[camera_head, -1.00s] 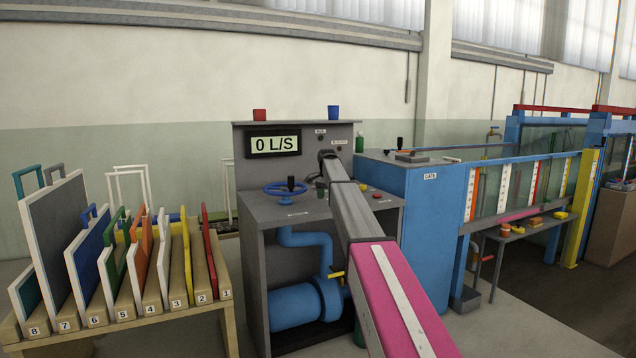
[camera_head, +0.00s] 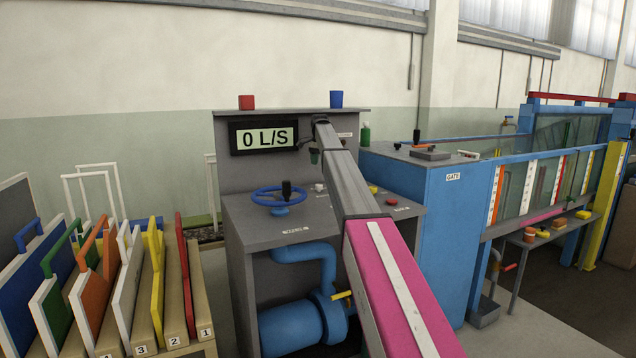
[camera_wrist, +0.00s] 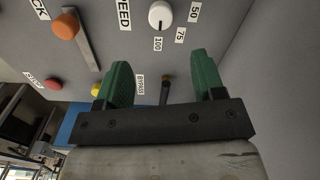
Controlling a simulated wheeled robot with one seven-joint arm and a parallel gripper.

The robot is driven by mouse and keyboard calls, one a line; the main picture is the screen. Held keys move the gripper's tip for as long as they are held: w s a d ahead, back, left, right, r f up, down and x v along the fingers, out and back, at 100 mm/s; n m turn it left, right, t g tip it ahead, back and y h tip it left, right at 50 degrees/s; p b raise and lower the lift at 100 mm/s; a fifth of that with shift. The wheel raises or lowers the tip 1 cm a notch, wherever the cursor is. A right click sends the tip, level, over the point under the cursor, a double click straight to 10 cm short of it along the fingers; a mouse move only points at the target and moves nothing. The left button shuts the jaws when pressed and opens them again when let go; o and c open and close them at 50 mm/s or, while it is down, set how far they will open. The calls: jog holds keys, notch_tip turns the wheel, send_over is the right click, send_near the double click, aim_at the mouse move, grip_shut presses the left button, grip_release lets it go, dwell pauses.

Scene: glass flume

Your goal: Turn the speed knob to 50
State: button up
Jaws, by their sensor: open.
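The speed knob (camera_wrist: 160,15) is white and round, at the top of the wrist view beside the labels SPEED, 100, 75 and 50. A dark mark on it seems to point toward 100. My gripper (camera_wrist: 160,64) is open and empty, its green fingers apart below the knob in the picture and not touching it. In the head view, my gripper (camera_head: 314,156) shows small above the grey console (camera_head: 262,228), beside my arm. A small pale knob (camera_head: 319,187) on the console top looks like the same one. The display (camera_head: 265,136) reads 0 L/S.
An orange knob (camera_wrist: 65,26), a red button (camera_wrist: 53,83) and a yellow button (camera_wrist: 97,90) are near the speed knob. A dark lever (camera_wrist: 165,90) shows between my fingers. A blue handwheel (camera_head: 279,195) stands left on the console; the blue gate cabinet (camera_head: 455,240) is right.

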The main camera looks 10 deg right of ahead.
aim_at(319, 187)
notch_tip(319, 187, down, 11)
jog(key=shift+w+r, duration=0.1)
dwell(0.5)
jog(key=c, duration=0.9)
